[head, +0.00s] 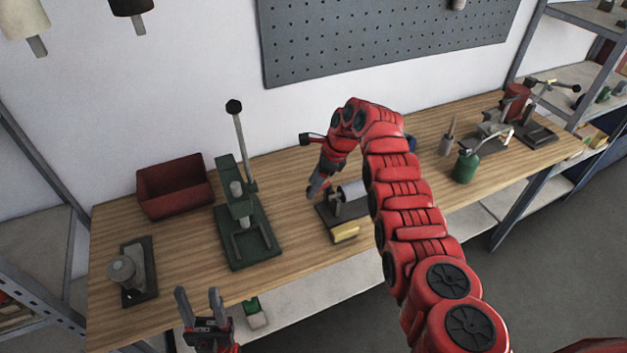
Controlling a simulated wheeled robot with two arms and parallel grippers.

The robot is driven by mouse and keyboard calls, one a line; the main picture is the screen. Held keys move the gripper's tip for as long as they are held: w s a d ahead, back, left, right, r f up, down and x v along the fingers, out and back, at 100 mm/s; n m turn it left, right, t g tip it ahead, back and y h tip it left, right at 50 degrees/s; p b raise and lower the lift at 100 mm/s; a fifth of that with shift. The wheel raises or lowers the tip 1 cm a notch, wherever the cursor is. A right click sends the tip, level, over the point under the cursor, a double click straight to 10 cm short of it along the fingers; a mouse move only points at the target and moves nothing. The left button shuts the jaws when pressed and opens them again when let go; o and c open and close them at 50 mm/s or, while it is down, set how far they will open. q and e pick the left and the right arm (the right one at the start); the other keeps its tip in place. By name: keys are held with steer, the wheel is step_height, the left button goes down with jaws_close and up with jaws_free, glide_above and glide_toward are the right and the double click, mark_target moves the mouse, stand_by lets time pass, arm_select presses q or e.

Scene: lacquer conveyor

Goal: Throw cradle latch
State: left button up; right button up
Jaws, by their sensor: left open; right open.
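A small fixture (343,215) with a dark base, a grey cylinder (354,189) and a tan block (345,233) at its front sits mid-bench. It looks like the cradle, but I cannot make out its latch, and my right arm covers its right side. My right gripper (313,192) points down at the fixture's left end, close to it. Its jaws are open; whether they touch anything is hard to tell. My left gripper (199,293) is open and empty, pointing up in front of the bench's front edge.
On the wooden bench (300,240), a green lever press (250,246) stands left of the fixture, with a red bin (175,188) behind and a small grey device (124,270) at far left. A green can (465,166) and a red machine (516,102) stand right.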

steer(key=shift+f, duration=0.2)
jaws_close()
stand_by(1.4)
